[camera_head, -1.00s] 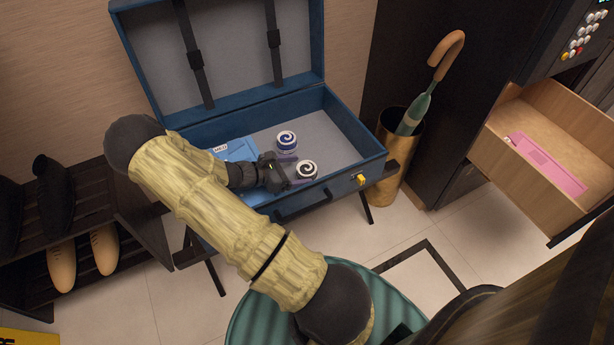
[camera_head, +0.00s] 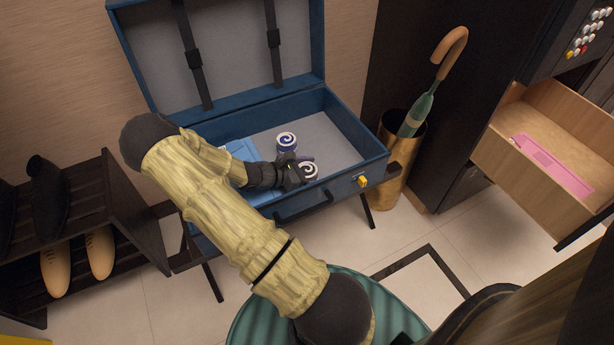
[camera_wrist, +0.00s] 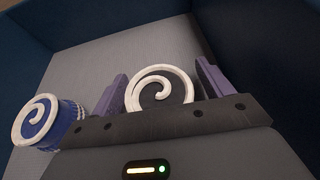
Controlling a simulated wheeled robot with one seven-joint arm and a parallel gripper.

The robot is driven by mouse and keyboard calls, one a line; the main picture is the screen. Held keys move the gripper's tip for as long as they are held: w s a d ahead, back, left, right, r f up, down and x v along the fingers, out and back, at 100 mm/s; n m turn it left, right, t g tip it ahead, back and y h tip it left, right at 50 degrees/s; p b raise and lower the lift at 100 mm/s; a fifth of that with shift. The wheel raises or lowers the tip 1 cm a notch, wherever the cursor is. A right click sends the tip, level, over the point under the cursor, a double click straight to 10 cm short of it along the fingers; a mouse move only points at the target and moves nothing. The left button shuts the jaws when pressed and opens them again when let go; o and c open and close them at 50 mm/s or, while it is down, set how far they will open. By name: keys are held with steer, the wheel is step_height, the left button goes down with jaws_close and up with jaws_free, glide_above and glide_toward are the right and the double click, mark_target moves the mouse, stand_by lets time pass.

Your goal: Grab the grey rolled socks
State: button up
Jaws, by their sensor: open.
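The grey rolled socks (camera_head: 309,170), dark grey with a white spiral end, lie in the open blue suitcase near its front wall. They also show in the wrist view (camera_wrist: 161,88), between the two purple fingers. My gripper (camera_head: 301,164) is open and low in the suitcase, with a finger on either side of the socks; in the wrist view its fingertips (camera_wrist: 163,82) flank them. I cannot tell whether the fingers touch them. Part of the socks is hidden behind the gripper's body.
Blue rolled socks (camera_head: 287,141) with a white spiral lie just behind; they also show at the left in the wrist view (camera_wrist: 38,122). A light blue folded item (camera_head: 241,150) is at left. The suitcase's front wall (camera_head: 330,192) is close. The suitcase's right side is clear.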

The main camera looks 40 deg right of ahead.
mark_target(313, 167)
stand_by(0.3)
steer(key=c, duration=1.1)
step_height(313, 167, up, 10)
steer(key=p, duration=0.4)
steer(key=shift+p, duration=0.3)
